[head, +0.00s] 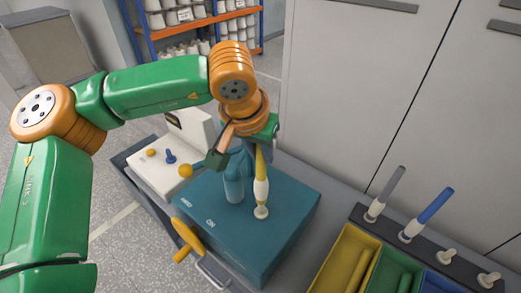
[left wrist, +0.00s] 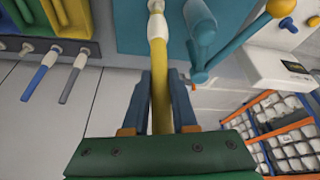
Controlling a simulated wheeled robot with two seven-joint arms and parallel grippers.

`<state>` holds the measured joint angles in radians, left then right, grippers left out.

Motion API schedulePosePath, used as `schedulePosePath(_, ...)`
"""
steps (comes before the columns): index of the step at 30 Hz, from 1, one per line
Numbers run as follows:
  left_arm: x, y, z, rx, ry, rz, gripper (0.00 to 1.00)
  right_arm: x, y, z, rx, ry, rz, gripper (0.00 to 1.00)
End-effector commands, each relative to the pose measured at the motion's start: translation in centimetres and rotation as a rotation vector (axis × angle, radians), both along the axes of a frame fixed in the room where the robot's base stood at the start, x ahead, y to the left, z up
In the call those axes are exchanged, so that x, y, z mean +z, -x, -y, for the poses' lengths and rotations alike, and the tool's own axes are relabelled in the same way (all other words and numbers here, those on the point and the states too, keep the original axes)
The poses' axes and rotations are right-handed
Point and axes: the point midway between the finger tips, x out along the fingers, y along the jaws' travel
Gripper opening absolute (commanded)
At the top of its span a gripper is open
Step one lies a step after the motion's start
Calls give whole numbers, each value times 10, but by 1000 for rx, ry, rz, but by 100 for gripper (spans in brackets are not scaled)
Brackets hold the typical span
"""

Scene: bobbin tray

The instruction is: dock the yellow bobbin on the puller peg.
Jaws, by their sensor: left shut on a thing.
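The yellow bobbin (head: 261,163) stands roughly upright over the teal machine block (head: 288,205). Its lower part is cream, and its lower end meets the pale round puller peg (head: 261,212); I cannot tell whether it is fully seated. My left gripper (head: 262,146) is shut on the yellow upper part. In the left wrist view the yellow bobbin (left wrist: 159,55) runs between the two blue fingers of my left gripper (left wrist: 163,80), with its pale end at the top edge. My right gripper is not in view.
A teal post (head: 234,188) stands close left of the bobbin. An orange-yellow lever (head: 186,238) sits at the block's front. At right, a dark rack holds a grey bobbin (head: 388,187), a blue bobbin (head: 433,206) and two bare pegs, behind yellow (head: 343,262), green and blue bins.

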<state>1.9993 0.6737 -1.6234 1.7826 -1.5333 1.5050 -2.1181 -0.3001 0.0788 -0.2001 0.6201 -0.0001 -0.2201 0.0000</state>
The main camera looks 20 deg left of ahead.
Motion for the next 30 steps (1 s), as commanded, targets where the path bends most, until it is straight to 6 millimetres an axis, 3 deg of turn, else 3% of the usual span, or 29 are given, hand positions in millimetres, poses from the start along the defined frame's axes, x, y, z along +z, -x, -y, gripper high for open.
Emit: schedulePosePath(30, -19, 0, 0, 0, 0, 0, 0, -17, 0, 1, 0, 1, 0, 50)
